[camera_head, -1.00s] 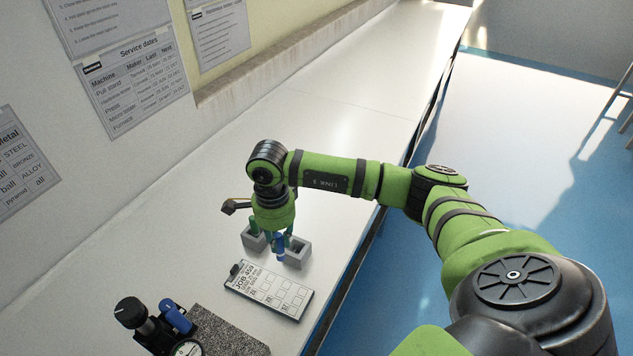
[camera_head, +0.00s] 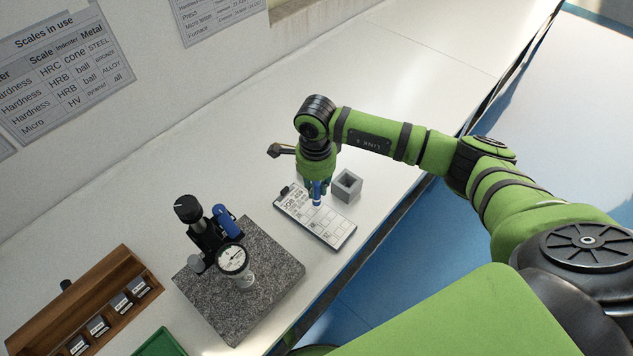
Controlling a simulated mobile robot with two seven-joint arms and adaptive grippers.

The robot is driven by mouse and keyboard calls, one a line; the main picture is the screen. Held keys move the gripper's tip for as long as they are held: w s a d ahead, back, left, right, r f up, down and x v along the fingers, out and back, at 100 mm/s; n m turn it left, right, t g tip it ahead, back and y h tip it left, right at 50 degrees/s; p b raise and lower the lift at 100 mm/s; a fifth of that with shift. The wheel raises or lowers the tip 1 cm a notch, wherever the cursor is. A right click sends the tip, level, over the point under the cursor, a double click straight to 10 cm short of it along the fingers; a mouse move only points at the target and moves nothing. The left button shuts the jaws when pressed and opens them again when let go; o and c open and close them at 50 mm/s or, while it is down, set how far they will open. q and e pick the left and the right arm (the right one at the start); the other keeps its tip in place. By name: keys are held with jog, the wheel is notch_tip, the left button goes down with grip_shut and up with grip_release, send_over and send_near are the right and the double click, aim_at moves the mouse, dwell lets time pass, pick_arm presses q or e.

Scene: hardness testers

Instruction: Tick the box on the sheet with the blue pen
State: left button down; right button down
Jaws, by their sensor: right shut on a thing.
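The sheet (camera_head: 330,226) lies on a dark-edged clipboard on the white bench. It has printed text at its left end and rows of boxes. My right gripper (camera_head: 317,187) points down over the sheet's far edge, shut on the blue pen (camera_head: 317,198). The pen is roughly upright, with its lower end above or at the sheet; I cannot tell whether it touches. The gripper hides part of the far edge. My left gripper is not in view.
A grey open-topped block (camera_head: 347,187) stands just right of the gripper. A hardness tester (camera_head: 232,262) stands on a granite slab (camera_head: 262,292) at left front. A wooden rack (camera_head: 80,300) and a green tray (camera_head: 158,343) are at lower left. The bench behind is clear.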

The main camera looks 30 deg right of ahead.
jog(key=shift+f+b, duration=0.25)
jog(key=shift+b, duration=0.45)
dwell(2.2)
jog(key=shift+s+d+f+b, duration=0.1)
jog(key=shift+s+d+b, duration=0.1)
jog(key=shift+b, duration=0.25)
dwell(0.8)
jog(key=shift+w+d+b, duration=0.15)
jog(key=shift+w+b, duration=0.45)
jog(key=shift+b, duration=0.6)
dwell(1.1)
jog(key=shift+r+p, duration=1.85)
jog(key=shift+r, duration=1.3)
